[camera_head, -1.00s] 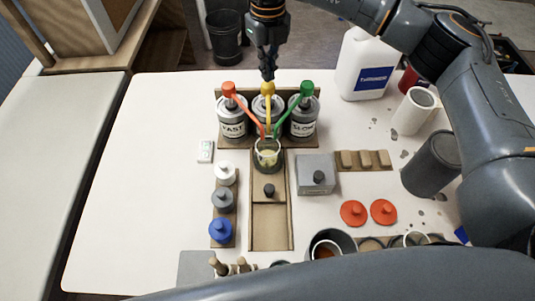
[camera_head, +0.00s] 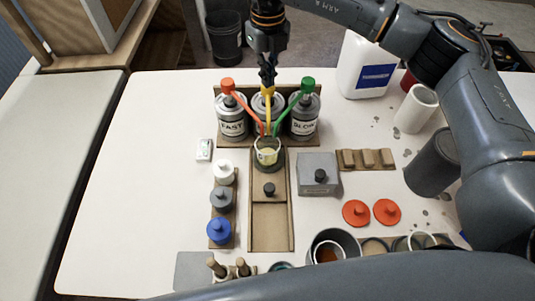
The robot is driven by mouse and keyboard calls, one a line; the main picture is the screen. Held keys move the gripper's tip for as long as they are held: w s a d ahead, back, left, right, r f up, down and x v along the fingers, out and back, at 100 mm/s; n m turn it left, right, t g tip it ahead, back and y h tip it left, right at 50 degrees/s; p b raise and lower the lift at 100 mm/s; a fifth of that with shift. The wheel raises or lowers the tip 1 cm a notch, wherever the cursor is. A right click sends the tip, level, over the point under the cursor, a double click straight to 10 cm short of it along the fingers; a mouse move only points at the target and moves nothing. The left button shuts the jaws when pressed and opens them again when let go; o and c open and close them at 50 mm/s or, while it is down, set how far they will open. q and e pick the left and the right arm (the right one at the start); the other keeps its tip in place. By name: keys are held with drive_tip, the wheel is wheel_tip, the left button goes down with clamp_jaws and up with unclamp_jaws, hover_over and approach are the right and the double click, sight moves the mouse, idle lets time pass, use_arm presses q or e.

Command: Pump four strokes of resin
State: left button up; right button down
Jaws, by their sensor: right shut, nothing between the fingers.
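Three metal cans with pumps stand in a wooden rack at the back of the table. The left can (camera_head: 232,126) reads FAST and has a red pump (camera_head: 227,85). The right can (camera_head: 304,126) reads SLOW and has a green pump (camera_head: 308,86). The middle pump is yellow (camera_head: 268,104), its head covered by my right gripper (camera_head: 267,84), which is shut and pointing down on it. A clear cup (camera_head: 267,152) with pale yellow liquid stands under the spouts on a wooden slide (camera_head: 270,228). My left gripper is not in view.
A white thinners jug (camera_head: 366,66), a white roll (camera_head: 415,108) and a dark cylinder (camera_head: 432,163) stand at the right. A grey box (camera_head: 318,174) and red lids (camera_head: 356,212) lie right of the slide. The table's left is clear.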

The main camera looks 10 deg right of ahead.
drive_tip(key=shift+f+b, duration=0.4)
drive_tip(key=shift+f, duration=0.4)
drive_tip(key=shift+r, duration=0.25)
drive_tip(key=shift+r+p, duration=1.3)
drive_tip(key=shift+r, duration=0.8)
drive_tip(key=shift+r+p, duration=0.95)
drive_tip(key=shift+r, duration=0.55)
